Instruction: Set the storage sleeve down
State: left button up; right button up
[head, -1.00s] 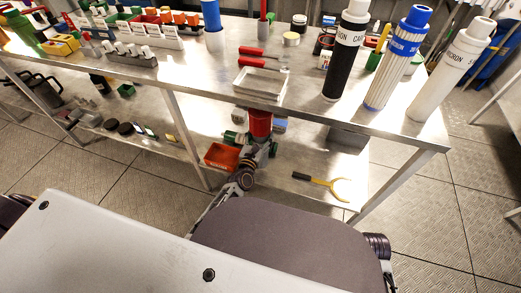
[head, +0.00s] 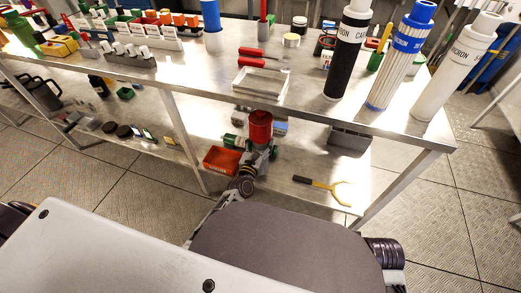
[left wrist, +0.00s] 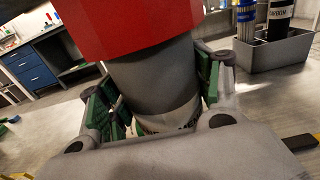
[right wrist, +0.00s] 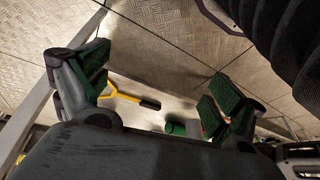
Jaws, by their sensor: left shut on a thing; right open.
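The storage sleeve is a grey cylinder (left wrist: 155,80) with a wide red top (left wrist: 130,22). In the head view its red top (head: 260,127) shows at the front of the bench's lower shelf. My left gripper (left wrist: 155,112) is shut around the grey body below the red part, with green pads on both sides. The gripper (head: 252,155) also shows in the head view. The sleeve looks close to upright; its lower end is hidden, and I cannot tell whether it touches the shelf. My right gripper (right wrist: 150,95) is open and empty, low beside the bench; it is not visible in the head view.
The lower shelf (head: 300,165) holds an orange-red bin (head: 222,160) left of the sleeve, a yellow fork-ended tool (head: 322,185) to the right and a grey caddy (head: 348,138) behind. The upper bench top (head: 200,75) overhangs, carrying a white tray (head: 260,84) and tall filter cartridges (head: 347,55).

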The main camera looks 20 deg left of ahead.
pick_arm(q)
jog(key=shift+f+b, duration=0.3)
jog(key=shift+f, duration=0.2)
jog(key=shift+f+b, duration=0.4)
jog(key=shift+f, duration=0.05)
notch_tip(320, 180, down, 2)
jog(key=shift+b, duration=0.85)
pick_arm(e)
jog(key=f, duration=0.1)
jog(key=a+f, duration=0.1)
jog(key=f+t+y, duration=0.1)
jog(key=shift+w+a+f, duration=0.2)
jog(key=shift+w+a, duration=0.15)
jog(key=shift+a, duration=0.05)
pick_arm(q)
jog(key=shift+f, duration=0.15)
pick_arm(e)
jog(key=shift+w+f, duration=0.1)
pick_arm(q)
jog(key=o, duration=1.5)
pick_arm(e)
jog(key=shift+f, duration=0.15)
jog(key=shift+s, duration=0.2)
